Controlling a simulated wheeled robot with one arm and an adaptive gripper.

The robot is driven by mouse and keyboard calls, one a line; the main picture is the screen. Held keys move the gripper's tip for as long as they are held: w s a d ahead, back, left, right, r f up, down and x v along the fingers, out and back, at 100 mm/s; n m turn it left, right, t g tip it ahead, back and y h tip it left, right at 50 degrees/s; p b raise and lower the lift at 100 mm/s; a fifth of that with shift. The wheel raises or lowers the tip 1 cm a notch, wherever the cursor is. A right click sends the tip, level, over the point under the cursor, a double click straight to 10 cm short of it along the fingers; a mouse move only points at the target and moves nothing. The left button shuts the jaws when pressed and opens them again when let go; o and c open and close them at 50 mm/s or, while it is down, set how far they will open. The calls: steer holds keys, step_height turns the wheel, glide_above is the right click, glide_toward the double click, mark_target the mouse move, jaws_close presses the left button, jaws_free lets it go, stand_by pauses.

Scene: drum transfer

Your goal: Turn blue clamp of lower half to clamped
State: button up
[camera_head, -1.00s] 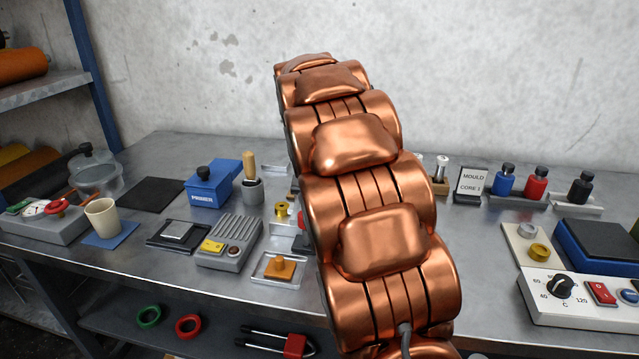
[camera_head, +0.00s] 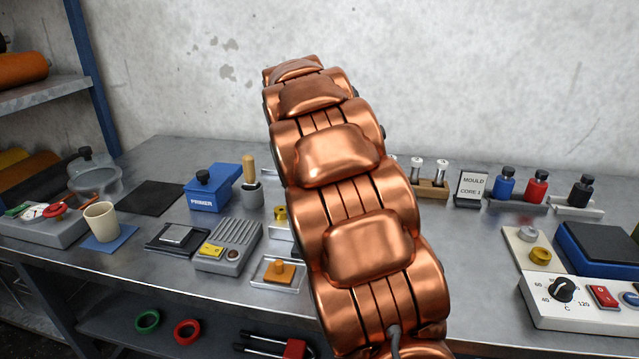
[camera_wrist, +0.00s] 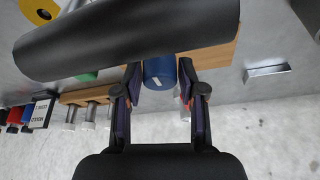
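In the wrist view, a blue rounded piece (camera_wrist: 160,72), likely the blue clamp, shows between the two fingers of my gripper (camera_wrist: 160,78). The fingers stand apart with a small gap on each side of the blue piece, so my gripper looks open. Whether the fingers touch it deeper in is not clear. A large black cylinder (camera_wrist: 100,38) crosses in front of the blue piece and hides part of it. A wooden board (camera_wrist: 215,55) lies behind. In the head view my copper arm hides my gripper, the clamp and the lower half.
On the metal bench (camera_head: 480,290), a wooden rack with vials (camera_head: 432,187), a mould sign (camera_head: 471,187) and bottles (camera_head: 504,184) stand right of my arm. A blue primer box (camera_head: 212,190) and a grey slotted block (camera_head: 228,245) stand left. The bench's right middle is clear.

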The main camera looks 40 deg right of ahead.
steer(key=shift+o, duration=1.4)
steer(key=v, duration=1.2)
steer(key=s+a+f+n+y, duration=0.1)
steer(key=s+a+f+n, duration=0.1)
steer(key=s+a+f, duration=0.2)
steer(key=s+a+f+n+g, duration=0.1)
steer(key=s+a+f+n, duration=0.1)
steer(key=s+a, duration=0.3)
steer(key=s+a+f+n+g+y, duration=0.1)
steer(key=s+a+f+n, duration=0.1)
steer(key=s+a+f, duration=0.3)
steer(key=shift+s+f+n+y, duration=0.15)
steer(key=shift+s, duration=0.55)
steer(key=shift+s+f+n+y, duration=0.15)
steer(key=shift+s+f, duration=0.05)
steer(key=shift+s, duration=0.55)
steer(key=s+a+f+n+g, duration=0.1)
steer(key=s+a+f+n, duration=0.15)
steer(key=s, duration=0.35)
steer(key=s+a+f+n+g+y, duration=0.1)
steer(key=s+a+f+n, duration=0.1)
steer(key=s+a+f, duration=0.3)
steer(key=s+a+f+n+g, duration=0.1)
steer(key=s+f+n, duration=0.1)
steer(key=s, duration=0.5)
step_height(320, 180, up, 15)
steer(key=w+t+p, duration=0.1)
steer(key=p, duration=1.3)
steer(key=shift+f, duration=0.25)
